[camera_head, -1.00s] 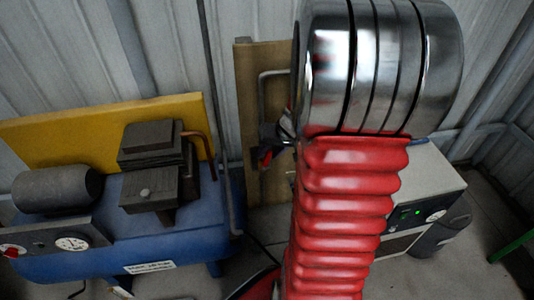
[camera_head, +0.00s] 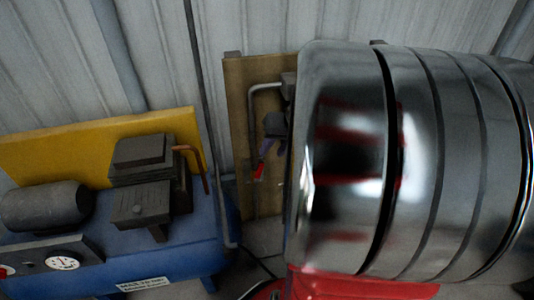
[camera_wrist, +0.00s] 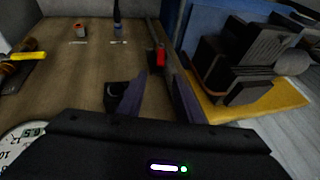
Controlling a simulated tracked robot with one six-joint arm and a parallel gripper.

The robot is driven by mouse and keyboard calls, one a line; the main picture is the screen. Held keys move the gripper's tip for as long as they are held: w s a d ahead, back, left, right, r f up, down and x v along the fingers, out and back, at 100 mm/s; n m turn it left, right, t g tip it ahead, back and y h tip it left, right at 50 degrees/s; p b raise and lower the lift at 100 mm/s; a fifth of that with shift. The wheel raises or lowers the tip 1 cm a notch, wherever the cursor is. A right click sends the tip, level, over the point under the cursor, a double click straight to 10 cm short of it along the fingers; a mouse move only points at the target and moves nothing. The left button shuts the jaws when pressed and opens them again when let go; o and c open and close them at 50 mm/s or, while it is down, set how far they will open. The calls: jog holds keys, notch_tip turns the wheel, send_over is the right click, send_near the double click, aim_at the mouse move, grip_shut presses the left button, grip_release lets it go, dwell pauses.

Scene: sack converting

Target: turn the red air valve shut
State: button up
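The red air valve handle (camera_head: 259,172) shows small in the head view, against the wooden board left of my shiny arm. It also shows in the wrist view (camera_wrist: 161,56), upright near a pipe. My gripper (camera_wrist: 158,76) is open, its two purple-grey fingers spread, with the red handle just beyond the fingertips and between them in the picture. I cannot tell whether they touch it. In the head view my gripper (camera_head: 267,146) is small and dark, just above the handle. My arm hides much of the board and whatever lies right of it.
A blue compressor (camera_head: 200,238) with a yellow panel (camera_head: 60,146) stands left of the board (camera_head: 238,110). A grey pipe (camera_head: 265,86) bends across the board's top.

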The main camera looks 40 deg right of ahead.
jog(key=shift+v, duration=1.1)
jog(key=shift+a, duration=0.2)
jog(key=shift+c, duration=1.4)
jog(key=a+r+n, duration=0.1)
jog(key=a, duration=0.3)
jog(key=a+r+n, duration=0.1)
jog(key=a, duration=0.4)
jog(key=a+r+n, duration=0.1)
jog(key=a, duration=0.4)
jog(key=shift+w+r+g, duration=0.1)
jog(key=shift+g, duration=0.2)
grip_shut()
jog(key=s+a+r+n, duration=0.1)
jog(key=s+a+n, duration=0.2)
jog(key=a, duration=0.9)
jog(key=s, duration=0.3)
jog(key=shift+s+a+r+n+t, duration=0.15)
jog(key=shift+a+r+n+t, duration=0.15)
jog(key=shift+a+r+t, duration=0.1)
